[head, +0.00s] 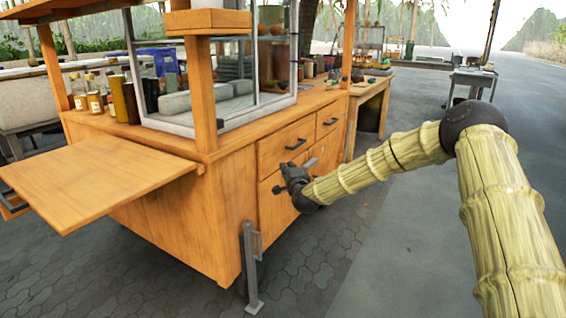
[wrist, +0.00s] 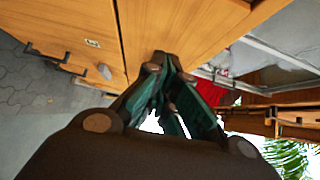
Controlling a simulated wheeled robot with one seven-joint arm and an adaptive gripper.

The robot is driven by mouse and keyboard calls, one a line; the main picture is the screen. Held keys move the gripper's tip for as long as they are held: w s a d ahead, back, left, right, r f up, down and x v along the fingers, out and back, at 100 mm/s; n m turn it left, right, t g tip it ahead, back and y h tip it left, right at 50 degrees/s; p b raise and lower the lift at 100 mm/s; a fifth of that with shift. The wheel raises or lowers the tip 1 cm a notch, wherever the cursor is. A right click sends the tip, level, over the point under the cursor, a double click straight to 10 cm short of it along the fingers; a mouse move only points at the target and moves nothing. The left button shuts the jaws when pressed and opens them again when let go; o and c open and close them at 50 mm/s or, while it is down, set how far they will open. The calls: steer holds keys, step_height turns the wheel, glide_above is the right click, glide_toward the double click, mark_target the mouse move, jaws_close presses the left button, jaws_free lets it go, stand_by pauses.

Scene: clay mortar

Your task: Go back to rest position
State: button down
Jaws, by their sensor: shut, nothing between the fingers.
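My gripper (head: 284,182) is at the end of my bamboo-textured arm, in front of the drawer side of a wooden food cart (head: 228,190). In the wrist view its fingers (wrist: 168,72) come together at the tips, with nothing between them. The cart's wooden front also shows in the wrist view (wrist: 200,28), behind the fingertips. I cannot tell from these frames whether the fingers touch the wood.
The cart has drawers with dark handles (head: 296,145), a glass case (head: 215,100) and a side shelf (head: 90,178) sticking out left. Bottles (head: 94,102) stand on top. A metal post (head: 250,270) stands at its near corner. Paving at right is clear.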

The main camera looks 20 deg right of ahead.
steer(key=s+a+f+n+g+y, duration=0.1)
steer(key=s+a+f+n+g, duration=0.2)
steer(key=s+f, duration=0.5)
steer(key=s+a+f+n+g+y, duration=0.1)
steer(key=s+a+f+n, duration=0.1)
steer(key=s+a+f, duration=0.6)
steer(key=s+a+f+n+g+y, duration=0.1)
steer(key=s+a+f+n+g, duration=0.15)
steer(key=s+f, duration=0.55)
steer(key=s+a+f+n+g, duration=0.1)
steer(key=s+f+n+g, duration=0.1)
steer(key=s+f, duration=0.55)
steer(key=s+f+n+g, duration=0.3)
steer(key=s+f, duration=0.1)
steer(key=s, duration=0.7)
steer(key=s+a+f+n+g, duration=0.1)
steer(key=s+f+n+g, duration=0.1)
steer(key=s+f, duration=0.55)
steer(key=s+d+n+g+h, duration=0.1)
steer(key=s+d+n+g, duration=0.1)
steer(key=s, duration=0.8)
steer(key=s+d+n+g, duration=0.2)
steer(key=s+d+g, duration=0.1)
steer(key=s, duration=0.8)
step_height(320, 180, up, 30)
steer(key=p, duration=3)
steer(key=shift+f, duration=0.15)
steer(key=shift+w+a+t, duration=0.1)
steer(key=shift+t, duration=0.15)
